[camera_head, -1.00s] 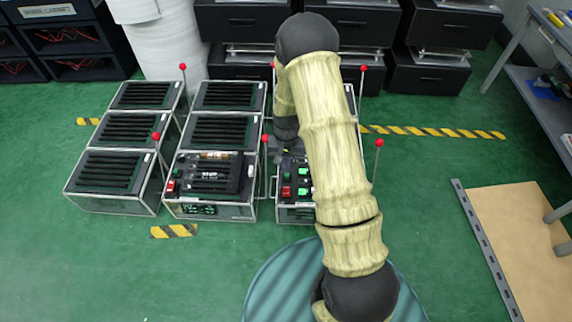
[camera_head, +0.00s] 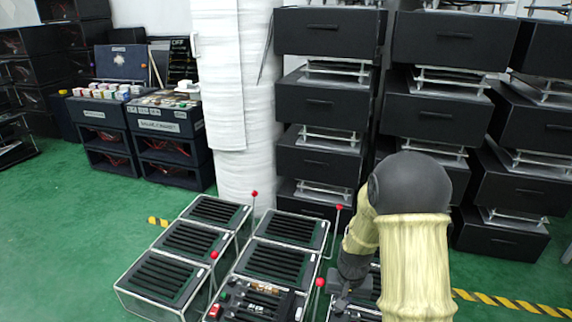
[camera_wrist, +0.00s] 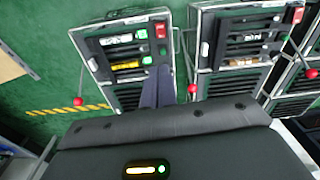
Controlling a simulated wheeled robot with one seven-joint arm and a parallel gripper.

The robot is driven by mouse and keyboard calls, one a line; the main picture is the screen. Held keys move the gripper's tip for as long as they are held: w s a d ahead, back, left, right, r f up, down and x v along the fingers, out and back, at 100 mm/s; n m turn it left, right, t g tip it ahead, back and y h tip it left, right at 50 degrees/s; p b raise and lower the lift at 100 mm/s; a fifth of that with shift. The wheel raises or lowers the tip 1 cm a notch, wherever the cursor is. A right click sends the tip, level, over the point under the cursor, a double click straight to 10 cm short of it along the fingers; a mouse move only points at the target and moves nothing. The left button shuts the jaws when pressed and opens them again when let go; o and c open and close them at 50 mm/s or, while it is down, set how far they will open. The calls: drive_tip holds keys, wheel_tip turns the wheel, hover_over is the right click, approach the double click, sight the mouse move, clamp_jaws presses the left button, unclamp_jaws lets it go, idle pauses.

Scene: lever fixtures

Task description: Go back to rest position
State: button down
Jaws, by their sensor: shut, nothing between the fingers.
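My gripper (camera_head: 345,290) is low behind my raised arm in the head view, close to the lever boxes at the bottom of the picture. In the wrist view its dark fingers (camera_wrist: 158,88) are together, in front of a lever box (camera_wrist: 132,62) with green and red switches. Nothing shows between them. A second lever box (camera_wrist: 240,52) stands to the right in that view. Red-knobbed levers stand beside the boxes, such as this one (camera_head: 254,194) and this one (camera_head: 319,283). My arm hides part of the right-hand boxes in the head view.
Stacked black drawer units (camera_head: 320,100) stand behind the boxes, next to a white wrapped column (camera_head: 245,120). Dark cabinets with small goods (camera_head: 165,125) stand at the left. Green floor (camera_head: 60,225) is clear at the left. A yellow-black stripe (camera_head: 510,304) lies at the right.

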drive_tip(key=s+r+n+t+p, duration=0.1)
drive_tip(key=s+r+p, duration=0.1)
drive_tip(key=s+r, duration=0.6)
drive_tip(key=s+r+n+t+p, duration=0.1)
drive_tip(key=s+r+p, duration=0.2)
drive_tip(key=s+r, duration=0.55)
drive_tip(key=w+r+p, duration=0.3)
drive_tip(key=r+p, duration=3.4)
drive_tip(key=r, duration=0.2)
drive_tip(key=shift+a+r, duration=0.3)
drive_tip(key=shift+r, duration=0.05)
